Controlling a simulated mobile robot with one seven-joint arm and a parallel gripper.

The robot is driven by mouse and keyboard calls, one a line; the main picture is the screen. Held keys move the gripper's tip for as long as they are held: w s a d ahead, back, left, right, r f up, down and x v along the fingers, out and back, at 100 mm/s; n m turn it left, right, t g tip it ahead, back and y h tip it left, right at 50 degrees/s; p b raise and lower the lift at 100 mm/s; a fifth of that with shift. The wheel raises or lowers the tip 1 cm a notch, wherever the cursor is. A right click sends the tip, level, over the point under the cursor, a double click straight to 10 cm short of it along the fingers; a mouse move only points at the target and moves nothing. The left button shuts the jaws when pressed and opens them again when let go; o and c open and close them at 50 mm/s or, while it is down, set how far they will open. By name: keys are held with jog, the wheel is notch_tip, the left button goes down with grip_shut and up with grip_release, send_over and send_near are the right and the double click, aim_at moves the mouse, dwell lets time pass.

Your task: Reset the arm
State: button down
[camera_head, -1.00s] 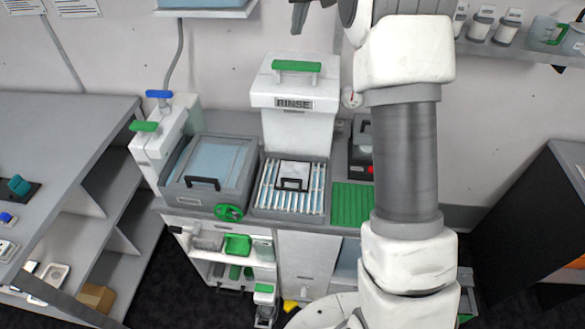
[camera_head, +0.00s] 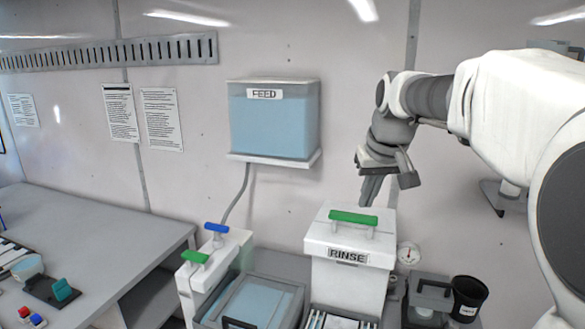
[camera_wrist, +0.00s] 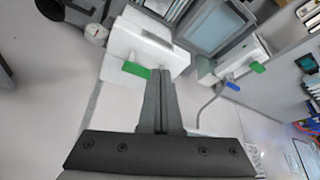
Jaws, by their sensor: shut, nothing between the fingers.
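My arm reaches in from the right in the head view, bent at the elbow. My gripper (camera_head: 371,190) hangs above the white RINSE tank (camera_head: 335,262) with its green handle (camera_head: 353,218), fingers pointing down. The fingers are together and hold nothing. In the wrist view my gripper (camera_wrist: 160,88) also shows as two long dark fingers side by side, with the RINSE tank (camera_wrist: 150,48) and its green handle (camera_wrist: 136,70) beyond them. I see no contact with the tank.
A blue FEED tank (camera_head: 274,122) sits on a wall shelf left of my gripper. Below are a green-and-blue-handled unit (camera_head: 212,262), a grey water basin (camera_head: 262,300), a gauge (camera_head: 409,253) and a black cup (camera_head: 468,298). A grey bench (camera_head: 90,245) stands at left. The wall area around my gripper is open.

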jog(key=s+f+b, duration=0.1)
jog(key=s+f, duration=0.3)
jog(key=s, duration=0.5)
jog(key=s+f+m+b, duration=0.1)
jog(key=s+f, duration=0.4)
jog(key=s, duration=0.4)
jog(key=s+f+b, duration=0.2)
jog(key=s+f, duration=0.2)
jog(key=s, duration=0.5)
jog(key=shift+a+f+t+h, duration=0.3)
jog(key=shift+a, duration=0.1)
jog(key=shift+w, duration=0.1)
